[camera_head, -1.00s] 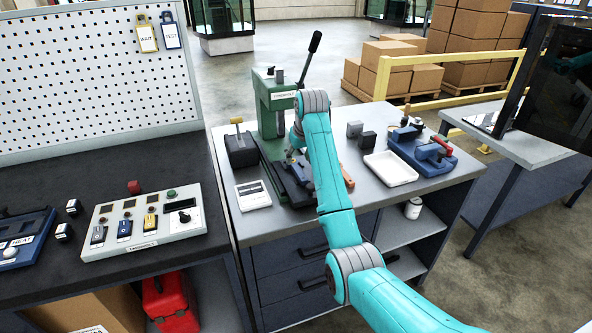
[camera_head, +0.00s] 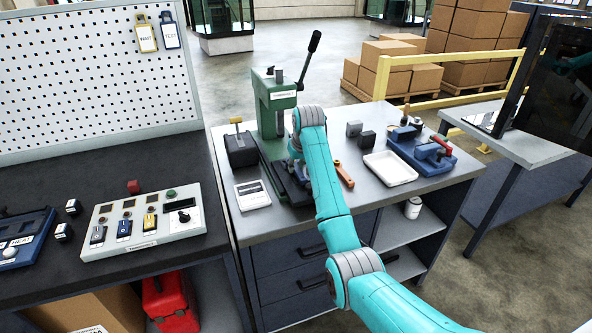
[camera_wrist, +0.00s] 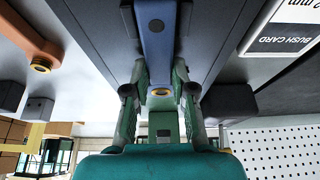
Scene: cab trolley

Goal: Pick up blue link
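The blue link (camera_wrist: 157,42) lies along the dark fixture under the press, near the top middle of the wrist view. A brass-coloured bushing ring (camera_wrist: 160,92) shows at its near end. My gripper (camera_wrist: 160,76) is open, with one finger on each side of the link's near end. The fingers are close to the link's sides, and I cannot tell whether they touch it. In the head view my arm hides most of the gripper and the link.
The green lever press (camera_head: 276,105) stands just behind my gripper. An orange link (camera_head: 344,175) lies to the right on the grey bench. A white tray (camera_head: 390,168), dark blocks and a blue fixture (camera_head: 420,152) stand further right. A bush card (camera_head: 252,195) lies left.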

